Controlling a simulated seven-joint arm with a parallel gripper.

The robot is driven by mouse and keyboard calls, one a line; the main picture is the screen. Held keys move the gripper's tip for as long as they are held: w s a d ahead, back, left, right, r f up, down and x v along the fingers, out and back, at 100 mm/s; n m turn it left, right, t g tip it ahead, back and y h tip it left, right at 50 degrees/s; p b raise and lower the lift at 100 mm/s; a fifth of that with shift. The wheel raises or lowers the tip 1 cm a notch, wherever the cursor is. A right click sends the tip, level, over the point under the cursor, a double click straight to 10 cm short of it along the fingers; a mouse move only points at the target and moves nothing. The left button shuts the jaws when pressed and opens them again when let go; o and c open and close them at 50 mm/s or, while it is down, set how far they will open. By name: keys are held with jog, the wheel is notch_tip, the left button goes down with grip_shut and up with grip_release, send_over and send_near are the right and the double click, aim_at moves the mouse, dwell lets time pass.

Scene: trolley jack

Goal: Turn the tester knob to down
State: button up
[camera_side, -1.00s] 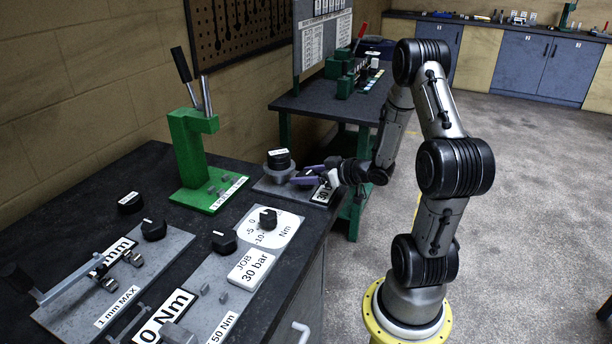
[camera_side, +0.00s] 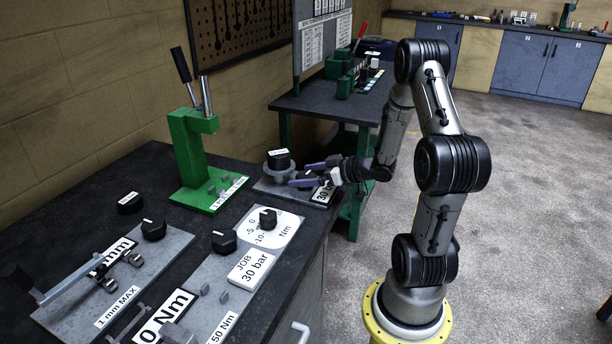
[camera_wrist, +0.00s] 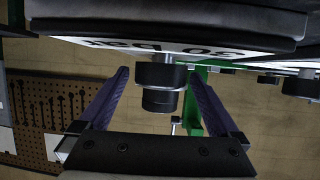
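A round black knob (camera_wrist: 160,78), wider at its base than at its free end, stands between the fingers of my gripper (camera_wrist: 159,74) in the wrist view, which shows the bench upside down. The purple fingers are spread, with a small gap visible on each side of the knob. In the side view my gripper (camera_side: 298,175) reaches in from the right over the 30 bar plate at the bench's far right corner. A black cap with a white label (camera_side: 278,159) sits on a grey round base just beyond the fingertips. I cannot tell the knob's setting.
A green press (camera_side: 192,150) with upright levers stands to the left. A gauge plate (camera_side: 284,228) with a black knob and a JOB 30 bar card (camera_side: 251,268) lie nearer. More testers fill the front left. A second table (camera_side: 320,100) stands behind.

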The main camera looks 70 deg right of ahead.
jog(key=shift+m+h, duration=0.4)
jog(key=shift+a+m+g+h, duration=0.1)
jog(key=shift+m+g+h, duration=0.55)
jog(key=shift+m+h, duration=0.75)
jog(key=shift+m+g+h, duration=0.65)
jog(key=shift+m+h, duration=0.65)
jog(key=shift+h, duration=0.2)
jog(key=v, duration=1.4)
jog(key=w+d+r+y, duration=0.1)
jog(key=w+d+r, duration=0.2)
jog(key=w, duration=0.3)
jog(key=w+d+r+y, duration=0.1)
jog(key=w+d+r, duration=0.2)
jog(key=w, duration=0.3)
jog(key=w+d+r+n+t, duration=0.1)
jog(key=w+d+r, duration=0.2)
jog(key=w, duration=0.2)
jog(key=shift+w+d+r+y, duration=0.1)
jog(key=shift+w+r+y, duration=0.2)
jog(key=shift+w+y, duration=0.1)
jog(key=w+d+r+m+h, duration=0.1)
jog(key=w+d+r+m, duration=0.1)
jog(key=d+r, duration=0.3)
jog(key=w+d+r+m+g+h, duration=0.1)
jog(key=w+d+r+m+h, duration=0.1)
jog(key=d+r, duration=0.3)
jog(key=shift+d+r+m+h, duration=0.3)
jog(key=shift+r+m, duration=0.3)
jog(key=shift+m, duration=0.3)
